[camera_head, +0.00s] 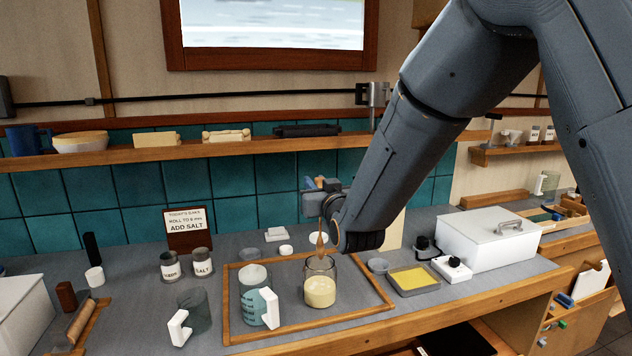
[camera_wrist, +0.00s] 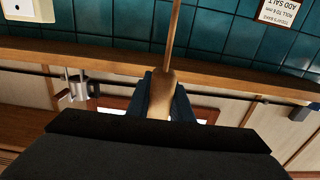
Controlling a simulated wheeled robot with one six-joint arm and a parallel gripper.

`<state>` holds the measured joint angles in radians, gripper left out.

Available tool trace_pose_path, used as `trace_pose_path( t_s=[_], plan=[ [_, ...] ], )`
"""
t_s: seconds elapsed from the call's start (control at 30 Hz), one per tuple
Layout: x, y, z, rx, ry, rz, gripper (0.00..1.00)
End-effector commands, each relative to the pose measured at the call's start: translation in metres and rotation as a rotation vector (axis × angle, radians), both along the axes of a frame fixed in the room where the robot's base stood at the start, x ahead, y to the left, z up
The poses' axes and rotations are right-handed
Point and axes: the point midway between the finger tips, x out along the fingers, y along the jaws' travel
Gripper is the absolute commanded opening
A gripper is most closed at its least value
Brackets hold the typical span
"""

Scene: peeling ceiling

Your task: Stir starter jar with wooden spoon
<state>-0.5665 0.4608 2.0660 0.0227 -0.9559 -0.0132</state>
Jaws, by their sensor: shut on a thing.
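The starter jar (camera_head: 320,288) is clear glass with pale yellow starter in its lower part, upright on the wood-edged tray (camera_head: 378,280). My gripper (camera_head: 322,203) is above the jar, shut on the wooden spoon (camera_head: 320,243). The spoon points down, with its lower end at the jar's mouth. I cannot tell whether its tip is inside the glass or touches the starter. In the wrist view the spoon (camera_wrist: 170,45) runs out from between the bluish fingers, and the jar is out of sight.
A measuring jug (camera_head: 253,303) with a white handle stands left of the jar on the tray. A grey mug (camera_head: 196,310) stands outside it. Right are a shallow yellow-filled pan (camera_head: 414,279) and a white lidded box (camera_head: 487,243). A wooden shelf (camera_head: 180,151) runs along the wall behind.

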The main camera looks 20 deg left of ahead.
Motion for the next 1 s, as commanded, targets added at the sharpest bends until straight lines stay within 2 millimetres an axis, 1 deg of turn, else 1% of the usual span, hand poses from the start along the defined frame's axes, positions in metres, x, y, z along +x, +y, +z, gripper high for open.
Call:
trace_pose_path(
  t_s=[0.03, 0.1, 0.13, 1.0],
  plan=[
    [-0.0003, 0.0004, 0.0005, 0.0, 0.0, 0.001, 0.16],
    [-0.0005, 0.0008, 0.0005, 0.0, 0.0, 0.001, 0.04],
    [-0.0008, 0.0011, 0.0005, 0.0, 0.0, 0.002, 0.0],
    [-0.0027, 0.0001, 0.0006, 0.001, -0.001, 0.002, 0.0]
  ],
)
